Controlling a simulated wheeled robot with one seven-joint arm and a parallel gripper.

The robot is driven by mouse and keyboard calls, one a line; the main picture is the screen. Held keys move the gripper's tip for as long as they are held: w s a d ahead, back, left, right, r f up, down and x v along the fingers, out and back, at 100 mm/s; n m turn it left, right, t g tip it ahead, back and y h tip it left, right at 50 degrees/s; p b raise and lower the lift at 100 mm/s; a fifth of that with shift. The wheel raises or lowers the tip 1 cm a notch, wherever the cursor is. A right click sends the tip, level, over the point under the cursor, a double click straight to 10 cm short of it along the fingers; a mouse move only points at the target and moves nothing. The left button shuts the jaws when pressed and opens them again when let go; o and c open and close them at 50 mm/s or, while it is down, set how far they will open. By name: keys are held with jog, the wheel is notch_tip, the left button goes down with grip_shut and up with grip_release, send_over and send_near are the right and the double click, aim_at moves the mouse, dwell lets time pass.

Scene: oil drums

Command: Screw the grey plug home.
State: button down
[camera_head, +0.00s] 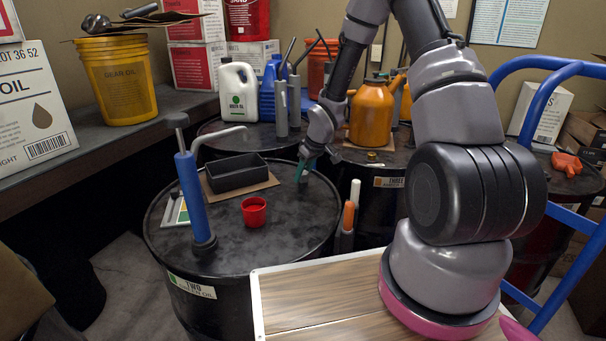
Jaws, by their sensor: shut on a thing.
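My gripper (304,169) points down at the back right of the top of the drum labelled TWO (325,207), close to its rim. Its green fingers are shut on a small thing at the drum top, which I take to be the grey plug. The fingers hide most of it, so I cannot tell its tilt or how deep it sits. A blue hand pump (193,200) with a grey spout stands upright on the left of the same drum.
A red cup (254,211) and a black tray (237,173) on cardboard share the drum top. An orange oil can (371,114) stands behind my gripper on another drum. A blue trolley frame (541,100) is at the right. The drum's front right top is clear.

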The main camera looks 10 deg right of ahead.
jog(key=m+h, duration=0.1)
jog(key=m, duration=0.2)
jog(key=shift+a+m+t, duration=0.1)
jog(key=shift+m+t, duration=0.2)
jog(key=shift+m, duration=0.1)
jog(key=shift+m+h, duration=0.6)
jog(key=shift+m, duration=0.4)
jog(key=shift+m+h, duration=0.3)
jog(key=shift+m, duration=0.5)
jog(key=shift+m+h, duration=0.5)
jog(key=shift+m, duration=0.5)
jog(key=shift+m+h, duration=0.4)
jog(key=shift+m, duration=1)
